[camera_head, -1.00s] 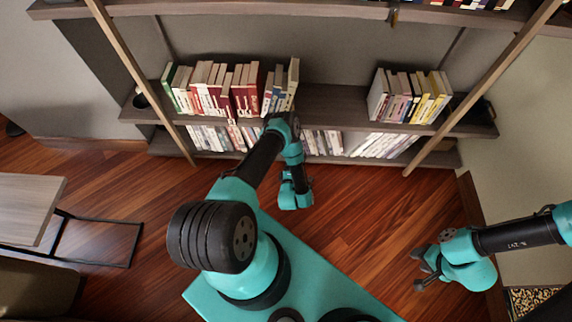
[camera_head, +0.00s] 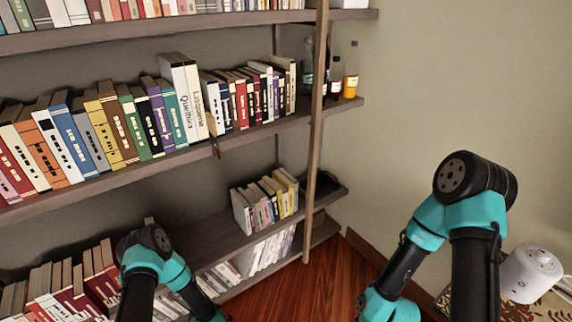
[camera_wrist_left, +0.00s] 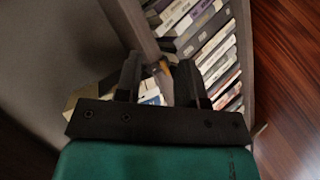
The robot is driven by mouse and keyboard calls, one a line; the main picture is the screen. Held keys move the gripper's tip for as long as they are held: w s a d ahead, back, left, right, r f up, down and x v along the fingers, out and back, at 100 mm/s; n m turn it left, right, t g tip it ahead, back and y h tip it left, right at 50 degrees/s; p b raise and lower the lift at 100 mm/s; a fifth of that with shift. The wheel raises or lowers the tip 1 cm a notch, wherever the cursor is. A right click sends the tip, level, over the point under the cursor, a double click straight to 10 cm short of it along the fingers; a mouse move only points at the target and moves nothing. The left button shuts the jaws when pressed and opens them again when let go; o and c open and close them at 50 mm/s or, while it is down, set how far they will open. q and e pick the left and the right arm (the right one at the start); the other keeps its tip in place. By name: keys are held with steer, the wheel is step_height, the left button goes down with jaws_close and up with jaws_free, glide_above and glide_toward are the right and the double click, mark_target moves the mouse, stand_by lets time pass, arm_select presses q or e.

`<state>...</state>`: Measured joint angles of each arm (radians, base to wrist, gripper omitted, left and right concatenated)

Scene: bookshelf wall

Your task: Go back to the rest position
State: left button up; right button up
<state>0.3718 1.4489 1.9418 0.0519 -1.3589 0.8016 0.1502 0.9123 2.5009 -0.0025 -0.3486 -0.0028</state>
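My left gripper (camera_wrist_left: 158,72) shows in the left wrist view with its two dark fingers apart and nothing held between them. Books on a shelf lie beyond the fingers. In the head view my left arm (camera_head: 147,262) rises at the lower left in front of the shelves and bends down to the right; its gripper is out of frame there. My right arm (camera_head: 460,215) stands bent at the right, in front of the bare wall and floor. Its forearm slopes down to the left, and its gripper is cut off by the bottom edge.
A wall bookshelf (camera_head: 190,152) with several rows of books fills the left and middle. Bottles (camera_head: 351,72) stand at its right end, behind a wooden upright (camera_head: 317,130). A white cylindrical device (camera_head: 531,273) sits at the lower right. Floor (camera_head: 315,285) shows between the arms.

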arm_select(q)
steer(key=s+d+r+m+g+h, duration=0.3)
steer(key=s+d+r+m+g, duration=0.2)
steer(key=s+r+m, duration=0.2)
steer(key=s+d+r+m+g+h, duration=0.3)
steer(key=s+d+r+m+g, duration=0.2)
steer(key=s+r, duration=0.5)
steer(key=shift+d+r+m+h, duration=0.15)
steer(key=shift+r+m+h, duration=0.15)
steer(key=shift+r+m, duration=0.75)
steer(key=shift+f, duration=0.2)
